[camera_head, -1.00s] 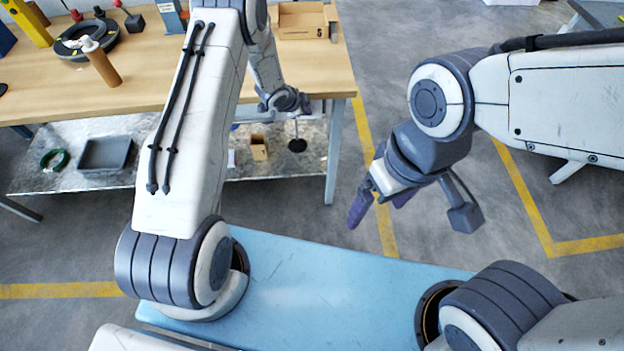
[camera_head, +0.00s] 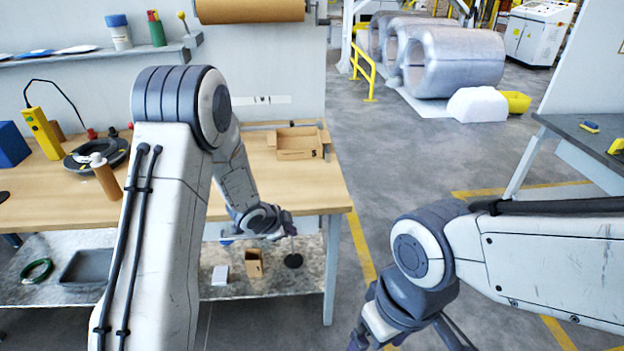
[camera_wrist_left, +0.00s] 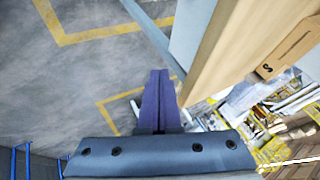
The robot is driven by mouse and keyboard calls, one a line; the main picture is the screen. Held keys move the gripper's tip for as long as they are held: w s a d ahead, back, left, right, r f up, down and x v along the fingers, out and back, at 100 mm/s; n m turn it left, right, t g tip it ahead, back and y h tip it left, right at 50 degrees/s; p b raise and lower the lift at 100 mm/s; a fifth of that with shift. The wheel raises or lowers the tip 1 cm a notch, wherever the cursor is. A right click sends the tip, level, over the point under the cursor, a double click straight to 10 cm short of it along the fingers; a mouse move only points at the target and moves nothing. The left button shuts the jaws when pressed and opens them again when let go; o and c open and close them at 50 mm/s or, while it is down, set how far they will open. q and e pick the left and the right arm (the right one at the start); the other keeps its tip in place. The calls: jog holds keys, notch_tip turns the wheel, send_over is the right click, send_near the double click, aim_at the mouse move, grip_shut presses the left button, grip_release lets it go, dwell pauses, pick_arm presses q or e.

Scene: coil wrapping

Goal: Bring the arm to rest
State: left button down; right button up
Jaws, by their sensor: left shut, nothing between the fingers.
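My left arm comes up from the lower left and bends down at its elbow. My left gripper (camera_head: 285,226) hangs just off the front edge of the wooden workbench (camera_head: 240,188), near its right end. In the left wrist view the two purple fingers (camera_wrist_left: 158,80) lie together with nothing between them. My right gripper (camera_head: 371,338) points down at the bottom edge of the head view, over the floor right of the bench. Its fingertips are mostly cut off there.
A lower shelf (camera_head: 225,290) holds a grey tray (camera_head: 86,267) and small boxes. Large metal coils (camera_head: 455,62) stand at the back. Floor right of the bench is clear.

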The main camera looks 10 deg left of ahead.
pick_arm(q)
jog(key=s+d+r+n+g+y, duration=0.1)
jog(key=s+d+r+n, duration=0.1)
jog(key=s+d+r, duration=0.3)
jog(key=s+d+r+n+g+y, duration=0.1)
jog(key=s+d+r+n, duration=0.15)
jog(key=s+r, duration=0.4)
jog(key=s+d+r+n+g, duration=0.1)
jog(key=s+r+g, duration=0.1)
jog(key=s, duration=0.9)
jog(key=s+d+r+n+g, duration=0.1)
jog(key=s+d+r+g, duration=0.1)
jog(key=s, duration=0.9)
jog(key=shift+s+d+r+g, duration=0.15)
jog(key=shift+d+r+g, duration=0.1)
jog(key=shift+g, duration=0.15)
